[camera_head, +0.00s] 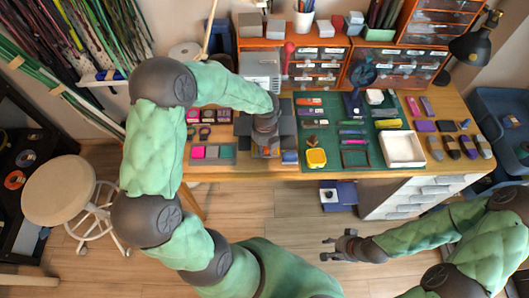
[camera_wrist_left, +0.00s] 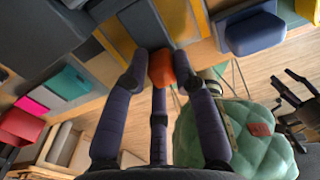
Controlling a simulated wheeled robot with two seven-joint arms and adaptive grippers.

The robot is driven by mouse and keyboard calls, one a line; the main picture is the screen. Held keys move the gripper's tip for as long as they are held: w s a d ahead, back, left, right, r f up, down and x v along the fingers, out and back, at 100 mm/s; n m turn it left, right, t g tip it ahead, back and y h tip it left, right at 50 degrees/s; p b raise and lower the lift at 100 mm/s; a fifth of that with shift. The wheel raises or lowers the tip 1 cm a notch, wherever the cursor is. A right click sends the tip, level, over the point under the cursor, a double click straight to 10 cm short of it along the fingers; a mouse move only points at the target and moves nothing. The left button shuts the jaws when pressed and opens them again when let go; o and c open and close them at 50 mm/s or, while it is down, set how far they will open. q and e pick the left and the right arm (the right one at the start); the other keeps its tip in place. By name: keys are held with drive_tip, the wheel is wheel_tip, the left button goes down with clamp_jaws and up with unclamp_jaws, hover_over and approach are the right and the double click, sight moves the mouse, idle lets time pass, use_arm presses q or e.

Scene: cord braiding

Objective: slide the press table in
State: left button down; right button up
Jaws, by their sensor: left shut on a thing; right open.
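The grey press (camera_head: 260,68) stands at the back of the wooden bench, left of the orange drawer units. My left arm reaches over it from the left and partly hides it. My left gripper (camera_head: 268,148) points down at the press's front, near the bench's front edge. In the left wrist view its fingers are closed around a small orange-red knob (camera_wrist_left: 161,67). The knob sits at the edge of a dark grey plate (camera_wrist_left: 143,22), which looks like the press table. My right gripper (camera_head: 340,241) is open and empty, above the floor in front of the bench.
Pink and grey blocks in a tray (camera_head: 213,152) lie left of the press. A blue block (camera_head: 290,157) is close on its right, and also shows in the left wrist view (camera_wrist_left: 255,32). A green mat (camera_head: 330,135) with tools and a white tray (camera_head: 403,149) lie further right.

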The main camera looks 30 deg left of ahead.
use_arm(q)
drive_tip(key=shift+w+a+p, duration=0.3)
drive_tip(key=shift+w+a, duration=0.05)
drive_tip(key=shift+w, duration=0.4)
drive_tip(key=shift+w+a+p, duration=0.25)
drive_tip(key=shift+w+a, duration=0.05)
drive_tip(key=shift+w, duration=0.4)
drive_tip(key=shift+w+a+p, duration=0.3)
drive_tip(key=shift+w+a, duration=0.05)
drive_tip(key=shift+w, duration=0.4)
drive_tip(key=c, duration=1.1)
unclamp_jaws()
drive_tip(key=shift+d, duration=0.1)
wheel_tip(320, 180, up, 12)
drive_tip(key=shift+f, duration=0.1)
